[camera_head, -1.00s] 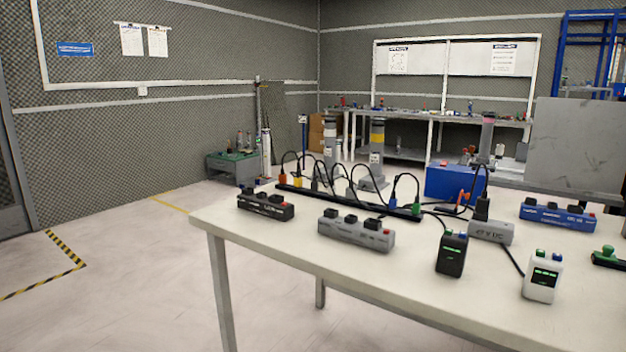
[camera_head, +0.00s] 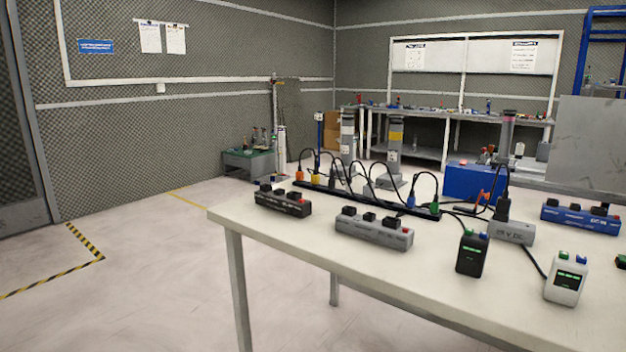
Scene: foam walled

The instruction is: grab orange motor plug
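A small orange plug (camera_head: 299,176) sits at the left end of a long black power strip (camera_head: 350,197) on the white table, with a black cable looping up from it. A yellow plug (camera_head: 315,178), a blue plug (camera_head: 411,201) and a green plug (camera_head: 434,207) stand along the same strip. An orange-red item (camera_head: 481,197) shows near the blue box; I cannot tell what it is. Neither of my grippers is in view.
On the white table (camera_head: 300,238) stand a black block (camera_head: 283,203), a grey block (camera_head: 374,233), a black device (camera_head: 472,254), a white device (camera_head: 566,281), a grey supply (camera_head: 511,232), a blue strip (camera_head: 580,218) and a blue box (camera_head: 470,181). Floor is clear left of the table.

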